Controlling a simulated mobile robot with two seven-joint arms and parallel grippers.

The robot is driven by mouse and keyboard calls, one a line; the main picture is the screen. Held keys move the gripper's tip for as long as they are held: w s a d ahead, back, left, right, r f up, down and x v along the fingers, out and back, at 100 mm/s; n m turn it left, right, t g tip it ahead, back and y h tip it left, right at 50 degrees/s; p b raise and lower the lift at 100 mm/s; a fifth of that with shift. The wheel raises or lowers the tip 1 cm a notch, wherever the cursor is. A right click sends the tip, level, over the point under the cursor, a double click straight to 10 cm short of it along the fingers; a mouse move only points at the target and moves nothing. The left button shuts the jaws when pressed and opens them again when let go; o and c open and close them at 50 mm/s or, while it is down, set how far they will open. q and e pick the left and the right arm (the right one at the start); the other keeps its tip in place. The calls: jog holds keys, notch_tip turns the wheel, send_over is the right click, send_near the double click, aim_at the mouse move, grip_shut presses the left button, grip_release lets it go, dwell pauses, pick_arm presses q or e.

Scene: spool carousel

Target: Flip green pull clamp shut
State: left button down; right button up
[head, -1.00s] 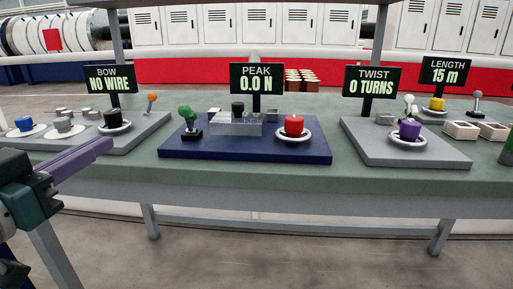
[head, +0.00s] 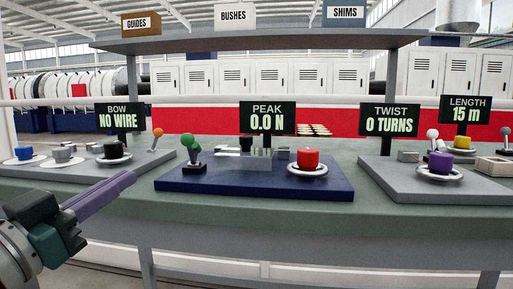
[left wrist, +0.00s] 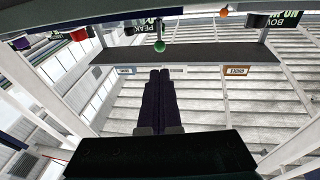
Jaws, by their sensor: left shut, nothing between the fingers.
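The green pull clamp (head: 192,147) stands at the left end of the blue pull-test base (head: 255,183), its green knob raised above a dark foot. The base also carries a clear block and a red button (head: 308,160); its sign reads PEAK 0.0 N. My left gripper (head: 130,177), with purple fingers, is shut and empty in front of the bench, left of and lower than the clamp, apart from it. In the left wrist view the shut fingers (left wrist: 160,75) point toward the green knob (left wrist: 160,46) but do not touch it. My right gripper is out of view.
A grey base at left has an orange-knobbed lever (head: 158,132) and a black button (head: 113,149). The TWIST base at right has a purple button (head: 440,162). A shelf (head: 260,40) with labelled boxes spans above.

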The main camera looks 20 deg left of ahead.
aim_at(183, 141)
pick_arm(q)
jog(key=w, duration=0.4)
jog(key=w+r+b, duration=0.1)
jog(key=w, duration=0.3)
jog(key=w+r, duration=0.1)
jog(key=w, duration=0.3)
jog(key=shift+w+a+r+b, duration=0.25)
jog(key=shift+w+b, duration=0.05)
jog(key=shift+b, duration=0.1)
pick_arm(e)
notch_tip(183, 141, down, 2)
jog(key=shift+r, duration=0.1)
